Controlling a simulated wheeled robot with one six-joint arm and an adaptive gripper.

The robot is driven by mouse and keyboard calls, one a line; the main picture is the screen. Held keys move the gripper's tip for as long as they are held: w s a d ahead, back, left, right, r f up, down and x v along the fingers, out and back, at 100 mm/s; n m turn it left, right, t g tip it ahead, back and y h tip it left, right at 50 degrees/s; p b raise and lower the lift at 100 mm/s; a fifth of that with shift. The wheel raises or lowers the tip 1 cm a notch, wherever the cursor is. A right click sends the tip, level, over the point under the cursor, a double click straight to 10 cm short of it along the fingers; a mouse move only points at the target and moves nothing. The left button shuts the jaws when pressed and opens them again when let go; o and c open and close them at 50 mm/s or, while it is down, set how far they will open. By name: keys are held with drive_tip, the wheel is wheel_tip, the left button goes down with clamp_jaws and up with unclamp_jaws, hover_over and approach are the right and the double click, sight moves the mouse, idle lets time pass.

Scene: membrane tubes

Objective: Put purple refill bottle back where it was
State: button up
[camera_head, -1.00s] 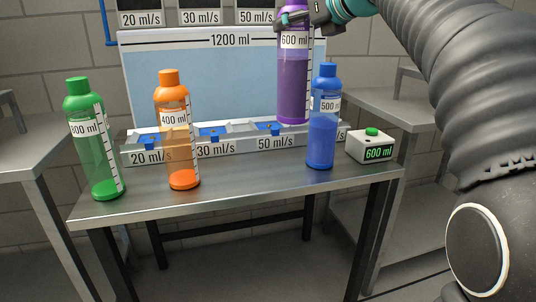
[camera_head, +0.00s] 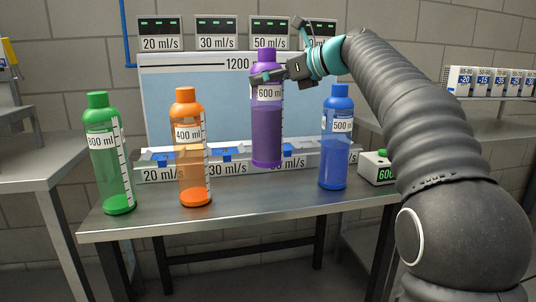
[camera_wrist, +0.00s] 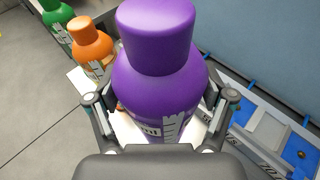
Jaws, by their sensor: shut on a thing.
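The purple refill bottle (camera_head: 267,125), labelled 600 ml, is upright between the orange and blue bottles in the head view. My gripper (camera_head: 268,76) is shut on its upper part, below the cap. In the wrist view the purple bottle (camera_wrist: 160,75) fills the middle, with the fingers of my gripper (camera_wrist: 160,110) on either side of it. The bottle's base appears above the table (camera_head: 250,205), in front of the row of labelled slots; whether it touches anything is hard to tell.
A green bottle (camera_head: 108,160) and an orange 400 ml bottle (camera_head: 192,150) stand at left. A blue 500 ml bottle (camera_head: 335,140) stands to the right, beside a small box with a green button (camera_head: 378,167). The slotted rack (camera_head: 225,170) runs behind. Free tabletop lies between orange and blue.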

drive_tip(key=shift+f+b, duration=1.45)
drive_tip(key=shift+f, duration=2.75)
drive_tip(key=o, duration=1.7)
drive_tip(key=shift+r, duration=0.1)
drive_tip(key=shift+s+d+r, duration=0.1)
drive_tip(key=shift+s+d, duration=0.05)
drive_tip(key=shift+d, duration=0.25)
drive_tip(key=p, duration=0.1)
approach(270, 112)
drive_tip(key=w, duration=0.1)
drive_tip(key=w+d, duration=0.1)
drive_tip(key=shift+w, duration=0.4)
